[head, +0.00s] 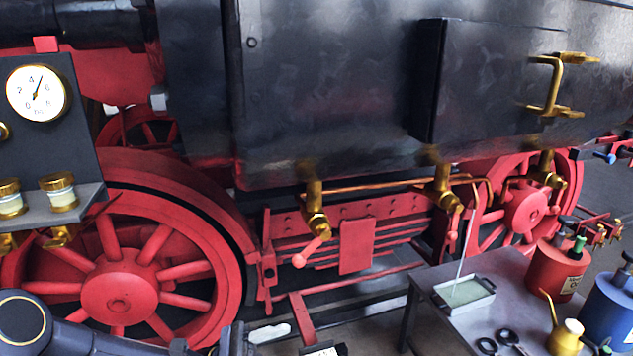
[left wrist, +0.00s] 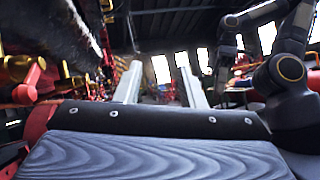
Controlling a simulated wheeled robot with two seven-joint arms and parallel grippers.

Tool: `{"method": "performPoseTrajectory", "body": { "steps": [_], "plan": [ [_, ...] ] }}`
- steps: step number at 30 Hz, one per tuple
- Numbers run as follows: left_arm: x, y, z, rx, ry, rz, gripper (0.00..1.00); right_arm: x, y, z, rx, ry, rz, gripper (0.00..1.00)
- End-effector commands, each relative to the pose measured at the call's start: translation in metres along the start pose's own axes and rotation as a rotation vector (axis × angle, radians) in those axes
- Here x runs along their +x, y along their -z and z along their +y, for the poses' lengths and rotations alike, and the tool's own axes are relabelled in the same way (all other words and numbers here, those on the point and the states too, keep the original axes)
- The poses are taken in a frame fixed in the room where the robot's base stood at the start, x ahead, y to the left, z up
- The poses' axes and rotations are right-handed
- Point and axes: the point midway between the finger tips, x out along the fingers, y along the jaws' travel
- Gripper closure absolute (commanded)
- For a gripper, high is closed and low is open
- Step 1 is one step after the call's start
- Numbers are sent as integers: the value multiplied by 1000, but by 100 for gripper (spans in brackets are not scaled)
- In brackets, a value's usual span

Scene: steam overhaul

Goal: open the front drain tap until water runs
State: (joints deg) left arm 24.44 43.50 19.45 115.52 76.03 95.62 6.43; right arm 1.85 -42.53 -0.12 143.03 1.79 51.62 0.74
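Several brass drain taps hang under the dark cylinder casing. The left tap (head: 316,205) has a red lever (head: 307,252) slanting down to the left. The middle tap (head: 444,190) hangs right of it and the right tap (head: 547,170) sits farther right, by the far wheel. I cannot tell which is the front one. No water shows at the left tap. My left gripper (left wrist: 160,68) is open and empty in the left wrist view, its two pale fingers apart. In the head view only my left arm shows along the bottom edge, below the taps.
A grey table (head: 415,300) stands at the lower right, with a tray (head: 480,302), a red can (head: 555,268), a blue can (head: 610,305) and a brass oiler (head: 566,338). A thin pale line rises from the tray. A red spoked wheel (head: 118,290) and gauge (head: 38,93) are left.

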Motion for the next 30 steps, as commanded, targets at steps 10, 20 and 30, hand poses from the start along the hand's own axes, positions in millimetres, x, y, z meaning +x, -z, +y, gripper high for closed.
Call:
{"method": "performPoseTrajectory", "body": {
  "steps": [10, 20, 30],
  "plan": [
    [19, -20, -54, 142, 317, 285, 64, -9, 4, -4, 0, 0, 0, 52],
    [-18, -50, -125, 527, 825, 849, 64, -24, 12, -11, 0, 0, 0, 52],
    [-88, -102, -133, 1034, 1174, 1395, 64, -38, 19, -17, 0, 0, 0, 52]
  ]
}}
